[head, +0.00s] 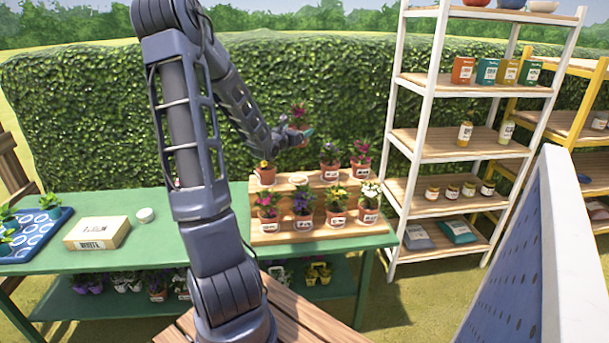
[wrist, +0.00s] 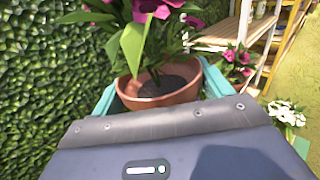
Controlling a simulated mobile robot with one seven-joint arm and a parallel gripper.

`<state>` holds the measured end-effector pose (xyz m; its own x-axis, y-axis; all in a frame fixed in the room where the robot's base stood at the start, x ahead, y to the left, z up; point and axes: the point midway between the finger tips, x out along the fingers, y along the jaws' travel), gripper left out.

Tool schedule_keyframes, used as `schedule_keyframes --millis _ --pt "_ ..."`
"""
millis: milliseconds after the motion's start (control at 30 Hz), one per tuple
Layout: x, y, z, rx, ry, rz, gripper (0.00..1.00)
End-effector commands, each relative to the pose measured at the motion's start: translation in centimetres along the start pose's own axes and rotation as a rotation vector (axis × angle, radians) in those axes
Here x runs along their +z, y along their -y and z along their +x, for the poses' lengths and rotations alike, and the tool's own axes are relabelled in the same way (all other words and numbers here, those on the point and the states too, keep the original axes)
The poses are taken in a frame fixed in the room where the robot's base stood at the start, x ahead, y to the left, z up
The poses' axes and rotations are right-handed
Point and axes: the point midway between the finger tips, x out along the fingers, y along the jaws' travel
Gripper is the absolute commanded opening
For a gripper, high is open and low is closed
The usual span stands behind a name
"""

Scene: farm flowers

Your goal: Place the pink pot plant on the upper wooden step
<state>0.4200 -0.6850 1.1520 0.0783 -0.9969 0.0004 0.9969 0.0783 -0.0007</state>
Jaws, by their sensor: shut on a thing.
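The pink pot plant (head: 299,115) is held in the air above the upper wooden step (head: 316,179). In the wrist view its terracotta pot (wrist: 184,94) sits between the teal fingers of my gripper (wrist: 158,96), with pink flowers and green leaves above. In the head view my gripper (head: 301,131) is shut on the pot, which looks upright and clear of the step. The upper step holds a yellow-flowered pot (head: 266,174) at left and purple (head: 330,164) and pink (head: 361,162) pots at right. Between them is a gap with a pale round disc (head: 298,179).
The lower step (head: 285,238) holds several flower pots. The stand is on a green table (head: 150,252) with a cardboard box (head: 97,232) and a blue tray (head: 32,236). A white shelf (head: 421,130) stands right; a hedge (head: 90,100) is behind.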

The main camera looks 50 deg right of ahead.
Motion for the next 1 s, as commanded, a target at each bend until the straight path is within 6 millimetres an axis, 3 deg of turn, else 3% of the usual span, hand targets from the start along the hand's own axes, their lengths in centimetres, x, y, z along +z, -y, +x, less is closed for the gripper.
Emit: schedule_keyframes --millis 700,1000 --pt "-11.3 -0.1 0.0 0.0 -0.001 -0.003 0.41" --pt "-14.2 0.0 0.0 0.0 0.0 -0.001 0.41"
